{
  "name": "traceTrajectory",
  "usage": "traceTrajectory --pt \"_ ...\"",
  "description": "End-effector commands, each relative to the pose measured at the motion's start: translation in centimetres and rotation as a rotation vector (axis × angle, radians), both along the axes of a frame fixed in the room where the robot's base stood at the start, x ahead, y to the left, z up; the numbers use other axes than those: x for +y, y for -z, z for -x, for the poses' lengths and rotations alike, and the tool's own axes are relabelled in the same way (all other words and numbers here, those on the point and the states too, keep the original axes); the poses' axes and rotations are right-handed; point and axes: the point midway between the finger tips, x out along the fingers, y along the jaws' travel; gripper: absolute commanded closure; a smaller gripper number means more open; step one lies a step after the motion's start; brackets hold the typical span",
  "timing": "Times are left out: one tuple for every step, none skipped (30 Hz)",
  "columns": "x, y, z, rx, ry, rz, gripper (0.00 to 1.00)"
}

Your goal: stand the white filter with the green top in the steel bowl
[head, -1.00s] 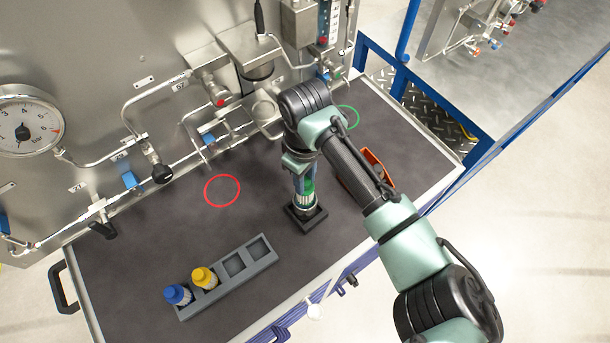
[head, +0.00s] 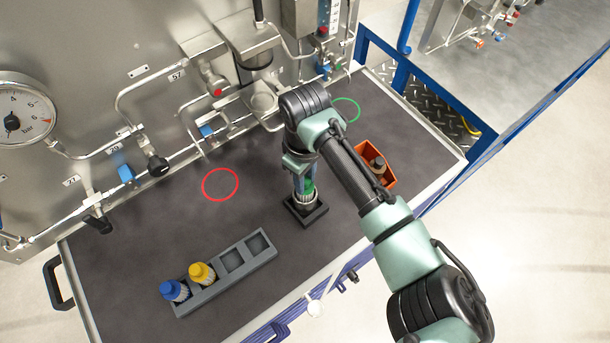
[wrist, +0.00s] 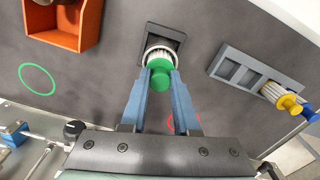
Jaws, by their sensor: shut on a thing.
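The white filter with the green top (wrist: 160,68) is upright between the fingers of my gripper (wrist: 160,84), which is shut on its green top. In the head view the filter (head: 307,187) is partly hidden by my gripper (head: 303,172). Its pleated white lower part is at the mouth of the steel bowl (head: 303,205), and the bowl's rim shows around it in the wrist view (wrist: 147,60). The bowl stands on a black square base (head: 318,213). How deep the filter is in the bowl is hard to tell.
An orange bin (head: 391,180) with a brownish piece inside is to the right. Red (head: 220,184) and green (head: 346,110) rings mark the dark worktop. Pipes and a gauge (head: 15,118) line the back panel.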

Motion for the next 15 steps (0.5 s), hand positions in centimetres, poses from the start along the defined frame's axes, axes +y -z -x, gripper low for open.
traceTrajectory --pt "0.01 -0.03 -0.01 0.000 0.000 0.000 1.00" --pt "0.00 -0.03 -0.01 0.000 0.000 0.000 1.00" --pt "0.01 -0.03 -0.01 0.000 0.000 0.000 1.00" --pt "0.00 -0.03 0.00 0.000 0.000 0.000 0.69" --pt "0.00 -0.03 0.00 0.000 0.000 0.000 0.64" --pt "0.00 -0.04 0.00 0.000 0.000 0.000 0.57" --pt "0.00 -0.03 0.00 0.000 0.000 0.000 0.51" --pt "0.00 -0.03 0.00 0.000 0.000 0.000 0.46" --pt "0.00 -0.04 0.00 0.000 0.000 0.000 0.39" --pt "0.00 -0.04 0.00 0.000 0.000 0.000 0.36" --pt "0.00 -0.04 0.00 0.000 0.000 0.000 0.36" --pt "0.00 -0.04 0.00 0.000 0.000 0.000 0.36" --pt "0.00 -0.04 0.00 0.000 0.000 0.000 0.36" --pt "0.00 -0.04 0.00 0.000 0.000 0.000 0.36" --pt "0.00 -0.03 0.00 0.000 0.000 0.000 0.36"
